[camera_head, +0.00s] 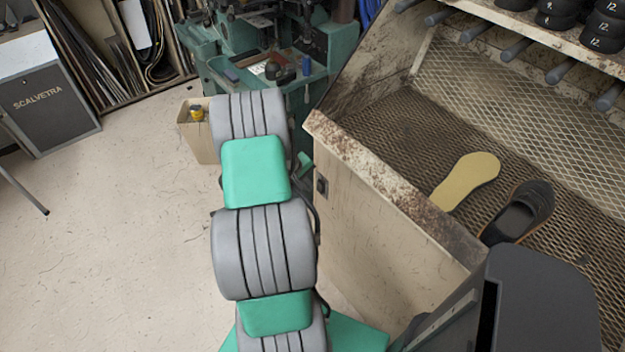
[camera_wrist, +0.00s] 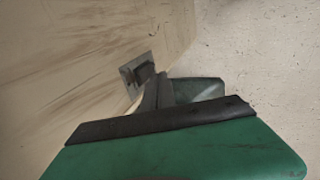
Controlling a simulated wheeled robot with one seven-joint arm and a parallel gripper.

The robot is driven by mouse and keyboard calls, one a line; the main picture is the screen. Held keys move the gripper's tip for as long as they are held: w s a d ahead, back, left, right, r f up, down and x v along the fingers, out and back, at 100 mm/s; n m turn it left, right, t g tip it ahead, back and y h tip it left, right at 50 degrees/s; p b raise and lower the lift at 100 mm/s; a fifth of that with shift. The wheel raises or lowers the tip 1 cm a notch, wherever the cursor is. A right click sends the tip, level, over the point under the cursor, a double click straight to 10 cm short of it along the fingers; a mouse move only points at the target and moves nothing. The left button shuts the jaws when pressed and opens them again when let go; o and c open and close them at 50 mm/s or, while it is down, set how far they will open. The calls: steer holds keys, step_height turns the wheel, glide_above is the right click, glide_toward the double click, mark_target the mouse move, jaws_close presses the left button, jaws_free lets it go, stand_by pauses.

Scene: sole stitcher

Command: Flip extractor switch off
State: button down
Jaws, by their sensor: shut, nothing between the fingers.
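The extractor switch (camera_head: 321,186) is a small dark switch on the pale side panel of the extractor bench, right of my arm in the head view. In the wrist view the switch (camera_wrist: 128,76) shows as a grey metal plate with a dark middle part. My gripper (camera_wrist: 157,84) is shut and empty, its dark fingertips just beside the plate's right edge. I cannot tell whether they touch the switch. The switch's on or off position is too small to make out. In the head view my arm hides most of the gripper.
A green machine (camera_head: 222,75) and a cardboard box (camera_head: 199,145) stand behind my arm.

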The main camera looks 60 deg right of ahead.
steer(key=d+v, duration=0.1)
steer(key=v, duration=0.9)
steer(key=shift+s+r+b, duration=0.3)
steer(key=shift+r, duration=0.2)
steer(key=shift+d, duration=0.1)
steer(key=s+a+f+m+y, duration=0.1)
steer(key=a+f+m+y, duration=0.15)
steer(key=a, duration=0.55)
steer(key=s+a+f+m+y, duration=0.1)
steer(key=s+a+m+y, duration=0.15)
steer(key=a, duration=0.45)
steer(key=w+a+r+n+t, duration=0.1)
steer(key=w+a+r+n, duration=0.2)
steer(key=a+r, duration=0.3)
steer(key=w+a+r+n+t, duration=0.2)
steer(key=w+a+r+n, duration=0.2)
steer(key=a, duration=0.9)
steer(key=w+a+r+n+t, duration=0.2)
steer(key=w+a+r, duration=0.3)
steer(key=a+r, duration=0.3)
steer(key=a+n, duration=0.1)
steer(key=a, duration=0.1)
steer(key=shift+a+n+h, duration=0.3)
steer(key=shift+a, duration=0.05)
